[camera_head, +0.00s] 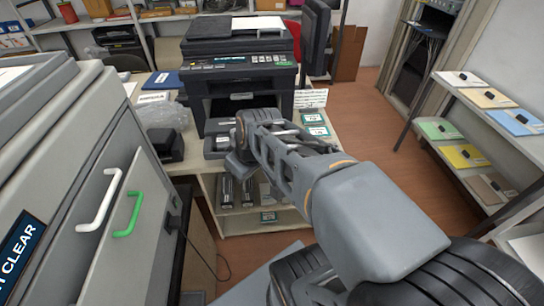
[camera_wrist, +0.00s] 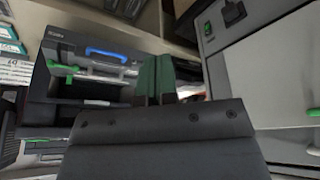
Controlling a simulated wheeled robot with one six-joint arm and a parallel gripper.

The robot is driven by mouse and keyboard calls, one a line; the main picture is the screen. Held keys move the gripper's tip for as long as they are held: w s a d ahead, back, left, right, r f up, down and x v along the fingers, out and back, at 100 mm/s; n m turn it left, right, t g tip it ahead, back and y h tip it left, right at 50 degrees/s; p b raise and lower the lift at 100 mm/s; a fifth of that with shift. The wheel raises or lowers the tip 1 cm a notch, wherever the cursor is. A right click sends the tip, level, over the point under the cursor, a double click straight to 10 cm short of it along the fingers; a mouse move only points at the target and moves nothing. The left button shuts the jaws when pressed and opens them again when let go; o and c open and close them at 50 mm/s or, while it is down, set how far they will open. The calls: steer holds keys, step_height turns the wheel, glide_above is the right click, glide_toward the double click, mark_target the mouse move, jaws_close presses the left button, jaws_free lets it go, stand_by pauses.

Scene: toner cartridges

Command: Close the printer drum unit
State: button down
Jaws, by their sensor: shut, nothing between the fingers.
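The black printer (camera_head: 238,68) stands on the table at the back centre of the head view, with a dark opening in its front. Grey parts (camera_head: 218,127) jut out below the opening; my arm partly covers them, and I cannot tell which is the drum unit. In the wrist view, a dark unit (camera_wrist: 45,85) with a blue handle (camera_wrist: 105,54) and a green lever (camera_wrist: 62,70) is left of my gripper (camera_wrist: 156,62). My gripper is shut and empty, with no clear contact. My arm hides its fingertips in the head view.
A large grey machine (camera_head: 60,190) with white and green handles fills the left of the head view. A shelf with coloured folders (camera_head: 465,156) stands at the right. A black box (camera_head: 168,145) sits at the table's left. Brown floor (camera_head: 365,125) lies clear between table and shelf.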

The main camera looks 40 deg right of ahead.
steer(key=w+d+f+n+t+b, duration=0.2)
steer(key=d+f+n+b, duration=0.2)
steer(key=d, duration=0.6)
steer(key=w+d+f+n+t+b, duration=0.1)
steer(key=d+f+n+b, duration=0.25)
steer(key=d, duration=0.55)
steer(key=w+d+f+p, duration=0.1)
steer(key=w+f, duration=0.6)
steer(key=w, duration=0.2)
steer(key=shift+w+d+f, duration=0.15)
steer(key=shift+d+f, duration=0.05)
steer(key=shift+d, duration=0.15)
steer(key=shift+n, duration=0.25)
